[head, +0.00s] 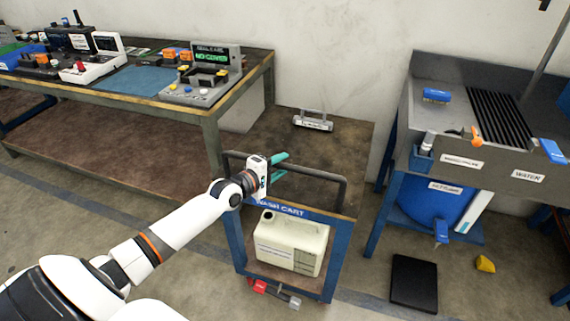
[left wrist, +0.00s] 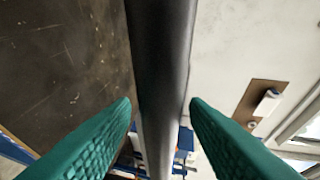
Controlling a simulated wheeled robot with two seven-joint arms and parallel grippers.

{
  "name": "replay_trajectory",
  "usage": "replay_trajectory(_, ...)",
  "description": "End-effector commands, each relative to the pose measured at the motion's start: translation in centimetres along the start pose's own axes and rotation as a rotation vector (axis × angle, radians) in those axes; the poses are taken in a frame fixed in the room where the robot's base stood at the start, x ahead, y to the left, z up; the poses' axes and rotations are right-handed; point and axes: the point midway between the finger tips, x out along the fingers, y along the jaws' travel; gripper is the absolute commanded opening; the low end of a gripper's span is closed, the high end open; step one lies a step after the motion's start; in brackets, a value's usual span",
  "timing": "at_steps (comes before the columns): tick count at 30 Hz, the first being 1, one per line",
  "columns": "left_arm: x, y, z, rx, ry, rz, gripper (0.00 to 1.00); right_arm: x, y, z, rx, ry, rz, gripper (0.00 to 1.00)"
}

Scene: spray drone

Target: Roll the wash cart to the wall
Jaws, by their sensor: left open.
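The wash cart (head: 335,232) stands in the middle of the head view, with a blue frame, a brown top and a dark bar handle (head: 325,178) along its near side. A cream jug (head: 292,243) sits on its lower shelf. The pale wall (head: 345,50) rises behind the cart. My left gripper (head: 279,167) is open at the handle, its teal fingers pointing right. In the left wrist view the handle (left wrist: 163,60) runs between the open fingers (left wrist: 160,106), with a gap visible beside at least the right finger. My right gripper is not in view.
A workbench (head: 215,110) with devices stands left of the cart, close to it. A blue-framed sink stand (head: 400,160) is on the right. A black mat (head: 414,283) and a yellow object (head: 485,264) lie on the floor. A red-and-grey piece (head: 272,292) shows low at the cart.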

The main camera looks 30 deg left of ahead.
Motion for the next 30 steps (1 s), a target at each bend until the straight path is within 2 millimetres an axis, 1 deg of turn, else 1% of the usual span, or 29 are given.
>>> replay_trajectory(1, 0.8, 0.0, 0.0, 0.000, 0.000, -0.002, 0.41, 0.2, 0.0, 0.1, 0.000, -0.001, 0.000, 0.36)
replay_trajectory(3, 1.5, 0.1, 0.0, -0.001, 0.000, -0.002, 0.41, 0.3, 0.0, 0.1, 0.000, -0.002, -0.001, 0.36)
replay_trajectory(6, 2.2, 0.0, 0.0, 0.000, 0.000, -0.001, 0.41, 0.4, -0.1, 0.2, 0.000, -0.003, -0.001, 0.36)
replay_trajectory(9, 2.5, 0.1, 0.0, 0.000, 0.000, 0.000, 0.41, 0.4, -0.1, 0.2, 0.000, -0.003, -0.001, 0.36)
replay_trajectory(16, 2.5, 0.1, 0.0, 0.000, 0.000, 0.001, 0.41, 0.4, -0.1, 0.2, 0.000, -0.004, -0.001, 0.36)
replay_trajectory(17, 2.5, 0.1, 0.0, 0.000, 0.000, 0.001, 0.40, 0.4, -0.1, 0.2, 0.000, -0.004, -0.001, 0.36)
replay_trajectory(24, 2.5, 0.1, 0.0, 0.000, 0.000, 0.001, 0.01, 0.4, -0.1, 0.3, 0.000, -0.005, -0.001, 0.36)
replay_trajectory(30, 2.5, 0.1, 0.0, 0.000, 0.000, 0.001, 0.00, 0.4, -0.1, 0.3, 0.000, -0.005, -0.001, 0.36)
